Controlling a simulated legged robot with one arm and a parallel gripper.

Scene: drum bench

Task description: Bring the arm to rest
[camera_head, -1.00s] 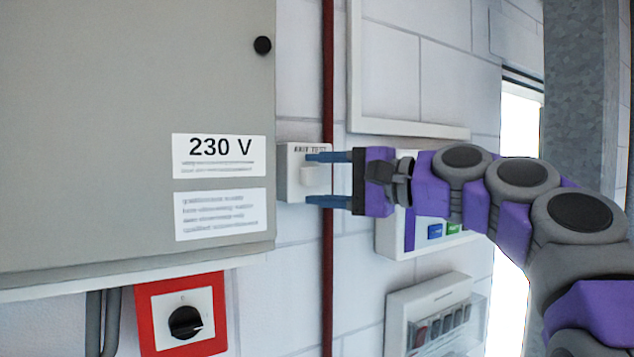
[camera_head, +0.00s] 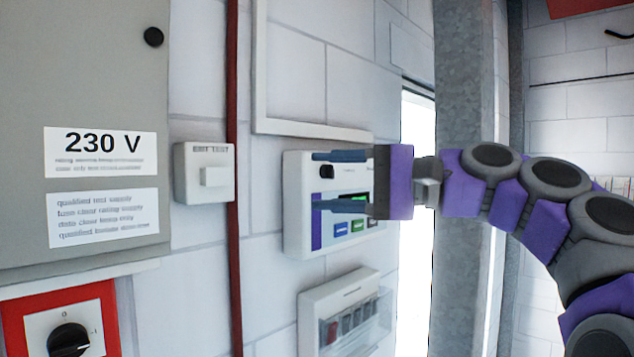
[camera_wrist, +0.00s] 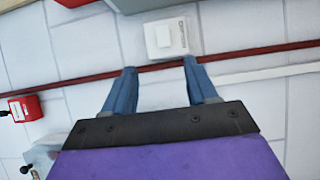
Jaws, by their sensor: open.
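My gripper (camera_head: 318,181) is open and empty, with its two blue fingers apart and pointing left in the head view. It hangs in front of a white control panel (camera_head: 297,225) with a small green screen and coloured buttons, and hides part of it. A white wall switch (camera_head: 190,185) marked as an exit test is left of the fingertips, with a gap between. The switch also shows in the wrist view (camera_wrist: 165,38), beyond the two fingers (camera_wrist: 157,85).
A grey cabinet (camera_head: 70,225) labelled 230 V fills the left side. Below it is a red-framed rotary switch (camera_head: 68,335). A dark red pipe (camera_head: 233,265) runs down the wall. A breaker box (camera_head: 310,310) sits below the panel. A metal column (camera_head: 462,80) stands behind my arm.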

